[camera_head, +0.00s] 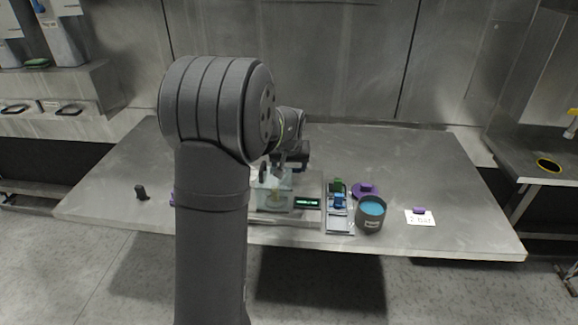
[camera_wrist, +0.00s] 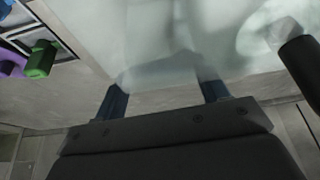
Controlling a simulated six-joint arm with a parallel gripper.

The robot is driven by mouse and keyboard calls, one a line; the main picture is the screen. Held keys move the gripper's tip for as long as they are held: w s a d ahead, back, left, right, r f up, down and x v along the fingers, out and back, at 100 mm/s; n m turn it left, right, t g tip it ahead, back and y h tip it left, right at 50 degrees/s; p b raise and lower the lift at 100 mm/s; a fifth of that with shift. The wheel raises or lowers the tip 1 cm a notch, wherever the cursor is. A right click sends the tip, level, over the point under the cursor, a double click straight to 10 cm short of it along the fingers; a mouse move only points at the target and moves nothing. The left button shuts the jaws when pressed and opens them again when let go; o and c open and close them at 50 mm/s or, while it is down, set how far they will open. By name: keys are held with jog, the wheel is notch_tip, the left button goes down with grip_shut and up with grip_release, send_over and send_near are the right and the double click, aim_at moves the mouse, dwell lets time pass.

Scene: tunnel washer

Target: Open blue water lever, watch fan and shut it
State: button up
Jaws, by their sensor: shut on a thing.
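My gripper (camera_head: 290,158) is over the middle of the steel table, above a clear box (camera_head: 270,198). In the wrist view its two dark blue fingers (camera_wrist: 163,92) stand wide apart, shut on a pale see-through part of the clear box (camera_wrist: 160,40). The blue lever (camera_head: 338,201) is to the right of the box on a light panel, in front of a green lever (camera_head: 337,185). The green one also shows in the wrist view (camera_wrist: 40,59). I cannot make out a fan; something yellowish shows inside the box. My arm hides part of the box's left side.
A small display (camera_head: 307,203) with green digits is between box and levers. A grey pot with blue contents (camera_head: 371,212), a purple disc (camera_head: 365,191) and a white card (camera_head: 419,218) are to the right. The table's right end is clear.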

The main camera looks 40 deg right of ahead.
jog(key=n, duration=0.2)
jog(key=n+y, duration=0.1)
jog(key=shift+w+d+t, duration=0.25)
jog(key=shift+d+t, duration=0.05)
jog(key=shift+d, duration=0.1)
jog(key=n, duration=0.1)
jog(key=n+y, duration=0.1)
jog(key=n, duration=0.1)
jog(key=w+n, duration=0.1)
jog(key=n, duration=0.1)
jog(key=shift+d+y, duration=0.3)
jog(key=shift+y, duration=0.1)
jog(key=n, duration=0.2)
jog(key=w+n+y, duration=0.1)
jog(key=n, duration=0.1)
jog(key=shift+w+d+y, duration=0.1)
jog(key=shift+w+y, duration=0.05)
jog(key=shift+y, duration=0.15)
jog(key=shift+w+n+y, duration=0.2)
jog(key=shift+n+y, duration=0.05)
jog(key=shift+n, duration=0.6)
jog(key=shift+w+n+y, duration=0.15)
jog(key=shift+n+y, duration=0.1)
jog(key=shift+n, duration=0.6)
jog(key=shift+g, duration=0.4)
jog(key=o, duration=1)
jog(key=v, duration=1.7)
